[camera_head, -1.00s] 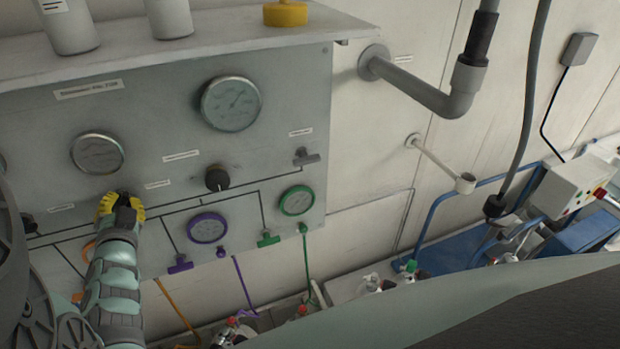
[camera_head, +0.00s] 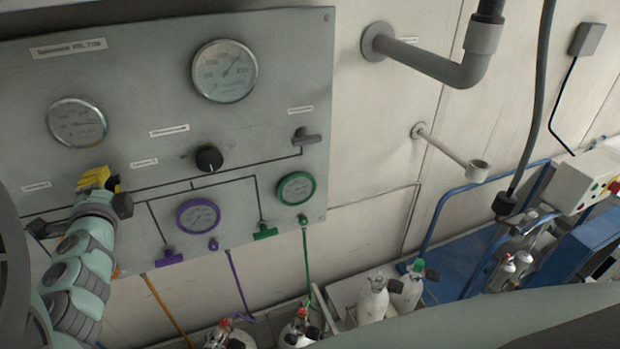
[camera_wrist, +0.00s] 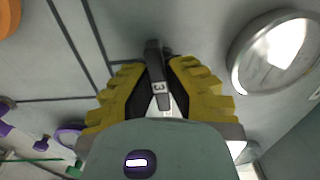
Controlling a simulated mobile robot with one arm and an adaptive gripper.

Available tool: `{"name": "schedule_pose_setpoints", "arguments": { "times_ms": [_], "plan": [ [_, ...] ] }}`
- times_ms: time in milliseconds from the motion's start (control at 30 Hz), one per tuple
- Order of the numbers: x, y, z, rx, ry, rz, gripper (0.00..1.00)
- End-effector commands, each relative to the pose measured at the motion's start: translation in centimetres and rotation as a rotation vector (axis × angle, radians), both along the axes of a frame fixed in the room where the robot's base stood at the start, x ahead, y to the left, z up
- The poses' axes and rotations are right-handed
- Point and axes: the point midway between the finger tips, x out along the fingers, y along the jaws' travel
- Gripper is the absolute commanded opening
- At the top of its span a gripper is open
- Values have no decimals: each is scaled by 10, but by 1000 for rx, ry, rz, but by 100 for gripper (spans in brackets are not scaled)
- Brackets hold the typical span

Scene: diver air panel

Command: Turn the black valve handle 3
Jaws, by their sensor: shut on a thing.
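The black valve handle 3 (camera_wrist: 155,62) shows in the wrist view between the yellow fingers of my gripper (camera_wrist: 160,85), with the number 3 on its face. The gripper is shut on it. In the head view my gripper (camera_head: 97,180) is at the left of the grey panel (camera_head: 250,125), below a round gauge (camera_head: 77,122). There the fingers and my arm hide most of the handle.
Purple (camera_head: 169,257) and green (camera_head: 265,232) handles sit lower. A grey pipe (camera_head: 430,68) sticks out from the wall. Gas cylinders (camera_head: 373,300) stand below.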

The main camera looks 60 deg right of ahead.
Motion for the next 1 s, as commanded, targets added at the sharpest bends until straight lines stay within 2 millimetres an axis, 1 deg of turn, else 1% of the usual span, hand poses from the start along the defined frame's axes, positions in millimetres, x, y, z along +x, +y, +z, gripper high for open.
{"name": "schedule_pose_setpoints", "arguments": {
  "times_ms": [33, 267, 733, 767, 1000],
  "plan": [
    [-1, -1, -3, 18, -10, -4, 0],
    [0, 0, -2, 65, -41, 1, 0],
    [0, 1, -1, 75, -47, 2, 0],
    [0, 1, -1, 75, -47, 2, 15],
    [0, 1, -1, 73, -47, 2, 39]
  ]
}}
